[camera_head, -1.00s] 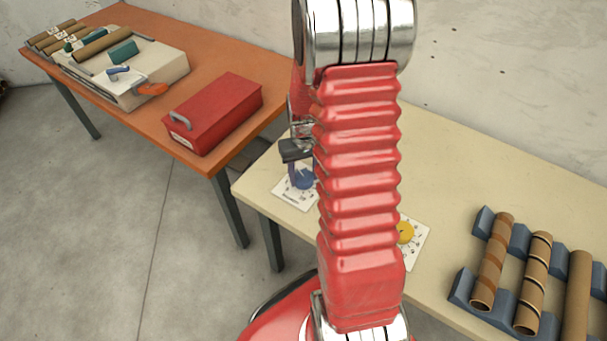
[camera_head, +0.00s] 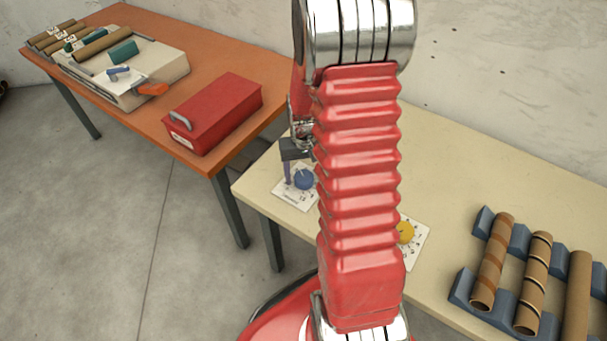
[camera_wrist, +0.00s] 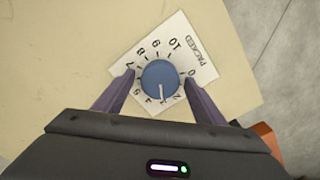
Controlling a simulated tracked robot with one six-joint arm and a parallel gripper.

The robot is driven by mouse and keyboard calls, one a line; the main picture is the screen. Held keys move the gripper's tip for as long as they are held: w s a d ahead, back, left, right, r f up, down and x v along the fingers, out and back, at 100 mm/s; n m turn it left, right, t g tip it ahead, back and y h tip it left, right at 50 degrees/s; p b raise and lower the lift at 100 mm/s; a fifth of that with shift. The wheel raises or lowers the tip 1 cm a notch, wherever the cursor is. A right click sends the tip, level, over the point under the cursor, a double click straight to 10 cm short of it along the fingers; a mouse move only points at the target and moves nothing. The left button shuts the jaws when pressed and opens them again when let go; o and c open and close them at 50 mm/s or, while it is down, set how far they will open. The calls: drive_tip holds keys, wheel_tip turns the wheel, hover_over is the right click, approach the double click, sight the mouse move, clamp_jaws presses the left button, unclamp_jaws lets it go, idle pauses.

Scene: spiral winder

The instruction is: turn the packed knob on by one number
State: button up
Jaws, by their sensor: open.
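The packed knob (camera_wrist: 159,80) is a round blue knob with a white pointer line, on a white dial card (camera_wrist: 196,58) printed PACKED and numbered 0 to 10. In the wrist view the pointer aims down the picture, near 3, between the 2 and the 5; the exact mark is hard to read. My gripper (camera_wrist: 158,76) is open, with one finger on each side of the knob and gaps between. In the head view the knob (camera_head: 304,180) shows left of my arm, with one finger of my gripper (camera_head: 289,170) left of it; the other finger is hidden.
A yellow knob (camera_head: 405,232) on another dial card is partly behind my arm. A blue rack (camera_head: 461,287) with cardboard tubes stands at the right of the cream table (camera_head: 440,150). A red box (camera_head: 215,112) sits on the orange table (camera_head: 200,55) at left.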

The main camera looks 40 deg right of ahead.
sight(304, 178)
drive_tip(key=shift+r, duration=0.1)
wheel_tip(304, 178, up, 14)
drive_tip(key=shift+f, duration=0.2)
idle(0.6)
idle(0.4)
drive_tip(key=s+a+r+n+t, duration=0.2)
drive_tip(key=s+a+r, duration=0.4)
drive_tip(key=a, duration=0.4)
drive_tip(key=s+a+r+n+t, duration=0.3)
drive_tip(key=s+a+r, duration=0.4)
drive_tip(key=a+r, duration=0.2)
drive_tip(key=shift+s+a+t, duration=0.2)
drive_tip(key=shift+a+t, duration=0.1)
drive_tip(key=shift+a, duration=0.8)
